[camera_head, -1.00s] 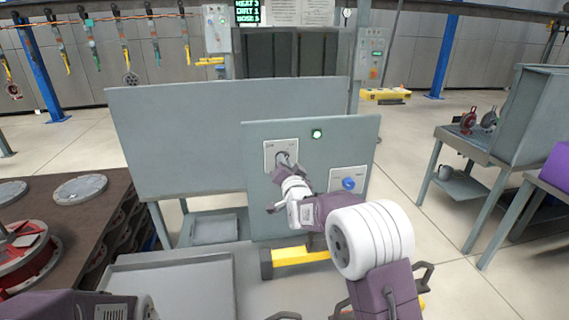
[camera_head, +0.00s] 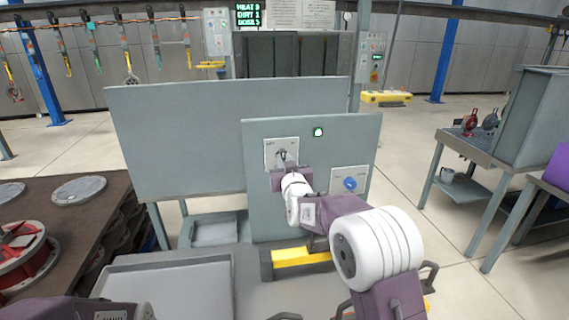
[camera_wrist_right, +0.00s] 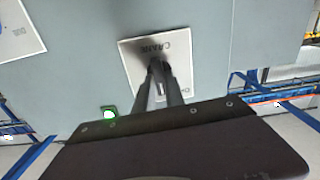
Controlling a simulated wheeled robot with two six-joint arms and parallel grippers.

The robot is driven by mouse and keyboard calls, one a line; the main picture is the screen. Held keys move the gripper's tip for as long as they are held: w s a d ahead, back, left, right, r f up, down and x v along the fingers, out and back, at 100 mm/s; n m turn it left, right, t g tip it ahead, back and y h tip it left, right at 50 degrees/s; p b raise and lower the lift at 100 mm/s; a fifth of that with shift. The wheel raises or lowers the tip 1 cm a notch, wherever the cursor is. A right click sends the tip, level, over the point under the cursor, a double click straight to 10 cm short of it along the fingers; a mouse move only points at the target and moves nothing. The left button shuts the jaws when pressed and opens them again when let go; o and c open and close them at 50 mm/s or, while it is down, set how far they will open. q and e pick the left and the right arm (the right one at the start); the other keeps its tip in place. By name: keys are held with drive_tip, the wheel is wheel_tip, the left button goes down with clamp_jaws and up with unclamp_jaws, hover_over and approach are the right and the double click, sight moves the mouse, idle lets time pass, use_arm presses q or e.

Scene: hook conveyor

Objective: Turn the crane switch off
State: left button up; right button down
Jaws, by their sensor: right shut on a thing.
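The crane switch (camera_head: 282,153) is a small grey knob on a white plate on the grey panel (camera_head: 255,205). In the right wrist view its plate (camera_wrist_right: 130,57) reads "CRANE", and the fingers hide most of the knob. My right gripper (camera_head: 281,164) is at this plate, and its fingers (camera_wrist_right: 160,75) are closed together on the switch. A lamp (camera_head: 318,132) on the panel is lit; it looks green in the right wrist view (camera_wrist_right: 109,114). My left gripper is out of view; only part of my left arm shows at the lower left.
A blue knob (camera_head: 350,184) sits on a second white plate to the lower right. A dark table (camera_head: 110,205) with round lids and a red reel (camera_head: 22,250) stands at left. A grey bench (camera_head: 470,145) stands at right. Hooks hang from the rail at upper left.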

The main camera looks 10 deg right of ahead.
drive_tip(key=shift+a+f+n, duration=0.1)
drive_tip(key=shift+n, duration=1.7)
drive_tip(key=shift+f+n, duration=0.1)
drive_tip(key=shift+n, duration=1.7)
drive_tip(key=c, duration=1.4)
unclamp_jaws()
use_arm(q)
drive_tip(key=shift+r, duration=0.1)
use_arm(e)
drive_tip(key=shift+s+r, duration=0.1)
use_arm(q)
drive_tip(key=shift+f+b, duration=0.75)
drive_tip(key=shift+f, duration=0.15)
use_arm(e)
drive_tip(key=s, duration=0.9)
